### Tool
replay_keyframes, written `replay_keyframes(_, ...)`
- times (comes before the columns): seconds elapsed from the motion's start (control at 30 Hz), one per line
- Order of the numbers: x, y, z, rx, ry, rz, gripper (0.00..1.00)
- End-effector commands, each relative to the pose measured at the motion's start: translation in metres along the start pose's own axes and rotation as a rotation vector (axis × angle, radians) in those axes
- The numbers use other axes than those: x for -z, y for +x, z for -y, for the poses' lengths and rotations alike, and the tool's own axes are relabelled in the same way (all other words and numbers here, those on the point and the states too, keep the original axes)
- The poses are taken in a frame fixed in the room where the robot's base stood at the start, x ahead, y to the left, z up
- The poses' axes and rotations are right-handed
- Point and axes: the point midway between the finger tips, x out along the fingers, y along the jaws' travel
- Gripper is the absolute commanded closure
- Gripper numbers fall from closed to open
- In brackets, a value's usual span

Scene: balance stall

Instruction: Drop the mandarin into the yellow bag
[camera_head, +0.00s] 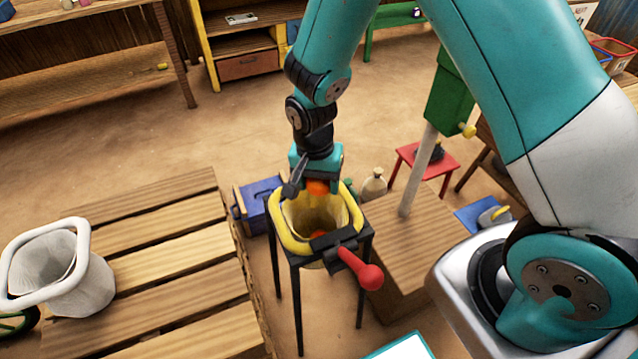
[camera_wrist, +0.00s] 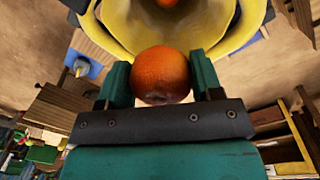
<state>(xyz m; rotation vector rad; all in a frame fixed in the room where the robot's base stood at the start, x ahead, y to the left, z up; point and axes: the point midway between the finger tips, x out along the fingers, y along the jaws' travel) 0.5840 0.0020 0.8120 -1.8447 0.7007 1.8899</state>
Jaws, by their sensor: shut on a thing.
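The mandarin (camera_wrist: 161,75) is a round orange fruit between the two teal fingers of my gripper (camera_wrist: 162,85) in the wrist view. In the head view my gripper (camera_head: 317,181) is over the back part of the yellow bag's mouth, and the mandarin (camera_head: 318,187) shows as an orange patch under it. The yellow bag (camera_head: 287,233) hangs open in a black stand, its rim thick and yellow. It also shows in the wrist view (camera_wrist: 119,35), just beyond the mandarin. Another orange thing (camera_head: 318,234) lies inside the bag.
A black clamp with a red knob (camera_head: 369,276) sticks out at the bag's front. A white bag (camera_head: 75,280) stands on the slatted wooden table (camera_head: 180,255) at left. A blue box (camera_head: 262,205), a wooden platform (camera_head: 400,240) and a green post (camera_head: 448,100) are close by.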

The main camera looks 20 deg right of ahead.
Motion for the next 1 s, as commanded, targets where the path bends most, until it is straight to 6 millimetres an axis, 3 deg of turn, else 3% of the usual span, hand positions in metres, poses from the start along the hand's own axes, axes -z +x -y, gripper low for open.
replay_keyframes(0.5, 0.001, 0.056, 0.003, 0.000, 0.001, 0.000, 0.65)
replay_keyframes(0.87, 0.001, 0.058, 0.003, 0.000, 0.001, 0.000, 0.65)
replay_keyframes(0.9, 0.001, 0.058, 0.003, 0.000, 0.001, 0.000, 0.31)
replay_keyframes(1.0, 0.001, 0.058, 0.003, 0.000, 0.001, 0.000, 0.11)
